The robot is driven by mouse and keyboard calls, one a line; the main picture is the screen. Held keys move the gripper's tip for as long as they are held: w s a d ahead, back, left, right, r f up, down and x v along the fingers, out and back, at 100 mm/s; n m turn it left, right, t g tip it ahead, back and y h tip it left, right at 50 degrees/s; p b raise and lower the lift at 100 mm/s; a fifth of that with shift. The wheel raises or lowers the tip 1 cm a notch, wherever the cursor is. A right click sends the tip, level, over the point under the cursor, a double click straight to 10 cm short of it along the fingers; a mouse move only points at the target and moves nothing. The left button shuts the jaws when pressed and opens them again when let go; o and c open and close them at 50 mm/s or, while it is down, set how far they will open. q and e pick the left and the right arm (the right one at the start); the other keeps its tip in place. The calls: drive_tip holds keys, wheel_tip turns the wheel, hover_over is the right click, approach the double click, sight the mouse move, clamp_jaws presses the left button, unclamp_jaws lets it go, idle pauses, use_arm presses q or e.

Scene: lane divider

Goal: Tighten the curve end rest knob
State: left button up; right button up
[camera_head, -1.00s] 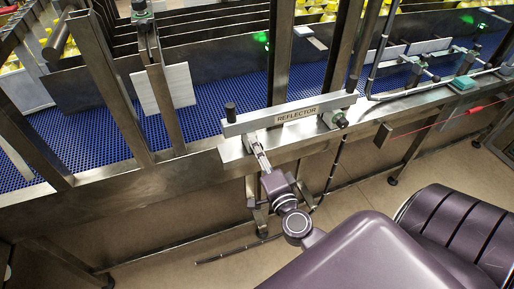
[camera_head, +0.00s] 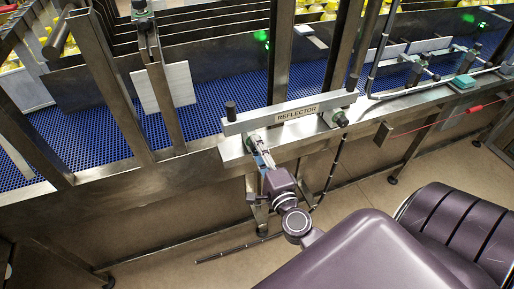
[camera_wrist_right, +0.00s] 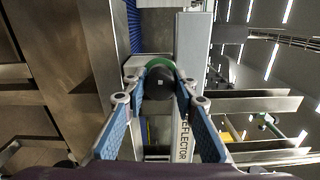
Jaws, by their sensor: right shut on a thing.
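A black knob with a green collar (camera_wrist_right: 158,82) sits between the fingertips of my right gripper (camera_wrist_right: 160,92) in the right wrist view. The gripper is shut on it. In the head view my right gripper (camera_head: 257,146) reaches up from below to the left end of the grey bar (camera_head: 265,122) labelled REFLECTOR, and hides most of this knob. A similar dark knob with a green collar (camera_head: 341,118) is free at the bar's right end. My left gripper is not in view.
The blue conveyor belt (camera_head: 218,115) runs behind the steel side rail (camera_head: 130,185). Steel posts (camera_head: 280,60) rise close behind the bar. A red cord (camera_head: 440,122) runs off to the right. Open floor (camera_head: 225,265) lies below the rail.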

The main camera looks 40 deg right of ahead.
drive_tip(key=shift+f, duration=0.15)
drive_tip(key=o, duration=1)
drive_tip(key=shift+s, duration=0.1)
drive_tip(key=shift+o, duration=0.8)
drive_tip(key=shift+s, duration=0.1)
drive_tip(key=v, duration=1.2)
